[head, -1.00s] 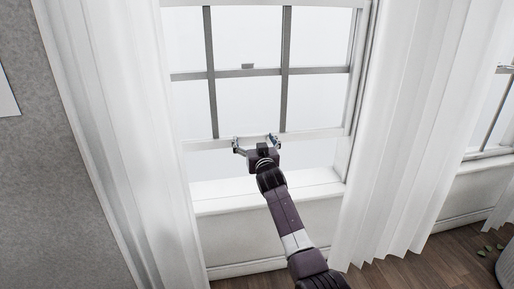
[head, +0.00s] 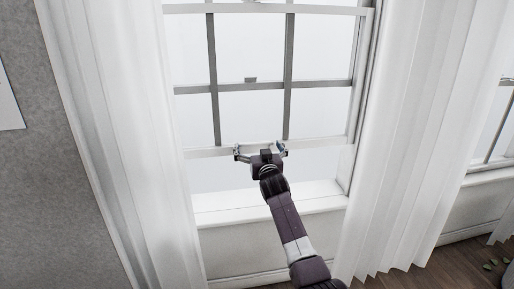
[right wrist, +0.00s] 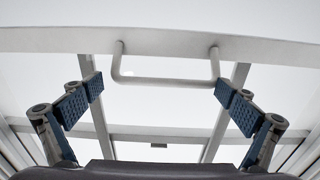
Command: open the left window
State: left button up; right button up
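The left window (head: 265,87) stands between white curtains in the head view. Its lower sash has a white bottom rail (head: 205,153), with a gap between the rail and the sill. My right gripper (head: 260,147) is at this rail, its fingers spread. In the right wrist view, a pale U-shaped handle (right wrist: 165,81) hangs from the rail between the two blue-padded fingers of the gripper (right wrist: 160,92). The fingers are wide apart, near the handle's two ends, and do not appear closed on it. My left gripper is not in view.
A white sill (head: 270,198) lies below the sash. White curtains hang at left (head: 115,130) and right (head: 405,130). Another window (head: 495,130) shows at the far right. A grey wall (head: 60,200) is at left, and a wood floor (head: 440,270) at bottom right.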

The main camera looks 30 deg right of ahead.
jog(key=v, duration=1.2)
jog(key=shift+a+f, duration=0.1)
dwell(0.4)
